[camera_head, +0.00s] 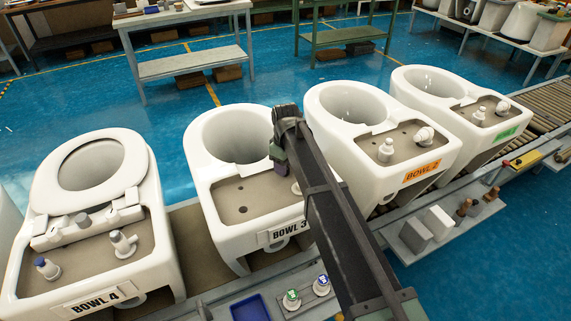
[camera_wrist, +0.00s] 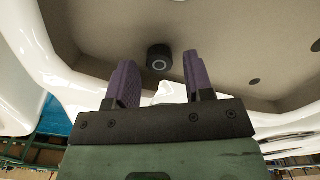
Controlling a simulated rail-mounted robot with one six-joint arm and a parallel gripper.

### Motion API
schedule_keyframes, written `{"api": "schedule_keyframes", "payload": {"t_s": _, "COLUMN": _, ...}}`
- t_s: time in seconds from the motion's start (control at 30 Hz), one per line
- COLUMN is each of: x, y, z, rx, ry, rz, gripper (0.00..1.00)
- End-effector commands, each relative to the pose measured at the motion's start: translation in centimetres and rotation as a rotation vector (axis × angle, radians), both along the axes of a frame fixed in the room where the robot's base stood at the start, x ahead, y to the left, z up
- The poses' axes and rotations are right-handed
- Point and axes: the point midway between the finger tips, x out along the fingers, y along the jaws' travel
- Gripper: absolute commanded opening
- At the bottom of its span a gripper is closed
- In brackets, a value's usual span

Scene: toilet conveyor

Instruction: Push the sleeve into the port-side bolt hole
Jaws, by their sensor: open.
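A dark round sleeve (camera_wrist: 159,57) with a pale ring on its end sits at the grey-beige deck in the wrist view, just beyond and between my fingertips. How deep it sits in a hole I cannot tell. My gripper (camera_wrist: 160,75) has two purple fingers, spread apart, with nothing gripped. In the head view my gripper (camera_head: 278,163) is over bowl 3 (camera_head: 208,178), near the deck's back edge, and my arm hides part of the deck. Two dark holes show on that deck, the front one (camera_head: 243,210) nearer the label. A small dark hole (camera_wrist: 254,82) shows right of the sleeve.
Bowl 4 (camera_head: 160,240), with its seat fitted, stands left; bowl 2 (camera_head: 325,120) stands close right, with fittings on its deck. Below are a blue tray (camera_head: 250,309) and two capped bottles (camera_head: 292,299). White and grey blocks (camera_head: 438,222) lie on the right shelf.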

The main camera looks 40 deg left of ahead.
Motion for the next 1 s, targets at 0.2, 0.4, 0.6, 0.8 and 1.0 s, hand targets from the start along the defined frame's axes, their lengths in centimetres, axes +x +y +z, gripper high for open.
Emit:
{"api": "schedule_keyframes", "payload": {"t_s": 0.2, "x": 0.3, "y": 0.1, "z": 0.6, "rx": 0.003, "ry": -0.006, "rz": -0.002, "gripper": 0.57}}
{"api": "schedule_keyframes", "payload": {"t_s": 0.4, "x": 0.2, "y": 0.2, "z": 4.4, "rx": 0.005, "ry": -0.006, "rz": 0.0, "gripper": 0.57}}
{"api": "schedule_keyframes", "payload": {"t_s": 0.6, "x": 0.1, "y": 0.1, "z": 9.5, "rx": 0.003, "ry": -0.003, "rz": 0.0, "gripper": 0.57}}
{"api": "schedule_keyframes", "payload": {"t_s": 0.8, "x": 0.0, "y": 0.1, "z": 11.2, "rx": 0.001, "ry": -0.002, "rz": 0.0, "gripper": 0.57}}
{"api": "schedule_keyframes", "payload": {"t_s": 1.0, "x": -0.1, "y": 0.0, "z": 10.9, "rx": 0.0, "ry": -0.001, "rz": 0.0, "gripper": 0.57}}
